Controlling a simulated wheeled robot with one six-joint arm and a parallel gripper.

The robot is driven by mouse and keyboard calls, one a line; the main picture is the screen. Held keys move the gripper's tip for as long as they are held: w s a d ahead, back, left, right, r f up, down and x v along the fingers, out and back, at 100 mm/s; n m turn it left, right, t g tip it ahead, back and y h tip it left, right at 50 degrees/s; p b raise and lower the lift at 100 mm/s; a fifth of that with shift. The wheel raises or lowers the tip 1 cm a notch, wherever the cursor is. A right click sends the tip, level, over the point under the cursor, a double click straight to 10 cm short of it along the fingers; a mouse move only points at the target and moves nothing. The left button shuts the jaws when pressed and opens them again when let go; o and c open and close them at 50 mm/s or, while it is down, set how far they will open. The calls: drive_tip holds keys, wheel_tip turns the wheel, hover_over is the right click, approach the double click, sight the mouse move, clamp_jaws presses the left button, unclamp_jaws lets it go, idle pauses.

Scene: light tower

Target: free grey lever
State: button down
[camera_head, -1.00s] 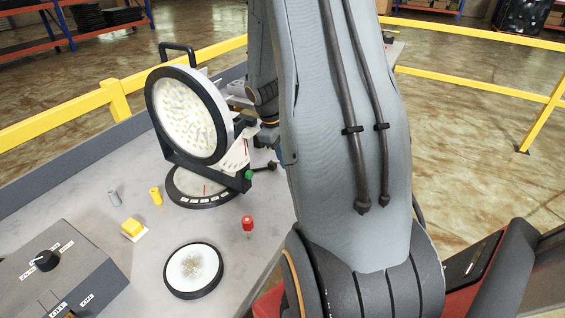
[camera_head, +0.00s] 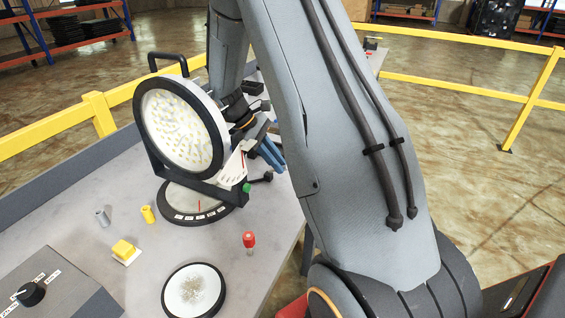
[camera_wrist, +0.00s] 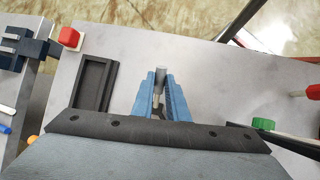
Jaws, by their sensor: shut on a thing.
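The light tower (camera_head: 182,128) has a round lamp head full of small yellow-white cells, tilted on a black bracket above a round base (camera_head: 195,200). My gripper (camera_head: 271,154) has blue fingers and reaches down just right of the lamp head. In the wrist view, my gripper (camera_wrist: 161,90) is shut on a slim grey upright piece, seemingly the grey lever (camera_wrist: 160,78). Its top shows between the fingertips; its lower part is mostly hidden. In the head view I cannot make the lever out. A green knob (camera_head: 247,187) is on the bracket, and also shows in the wrist view (camera_wrist: 263,124).
A black-knobbed handle (camera_head: 266,177) sticks out beside the green knob. A red-topped peg (camera_head: 249,240), yellow block (camera_head: 124,250), yellow cylinder (camera_head: 148,214), grey cylinder (camera_head: 102,217) and round dish (camera_head: 194,291) stand in front. A dark open frame (camera_wrist: 95,84) lies left of my fingers.

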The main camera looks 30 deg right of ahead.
drive_tip(key=c, duration=1.7)
unclamp_jaws()
drive_tip(key=shift+c, duration=0.2)
wheel_tip(320, 180, up, 10)
drive_tip(key=b, duration=0.2)
drive_tip(key=shift+b, duration=0.3)
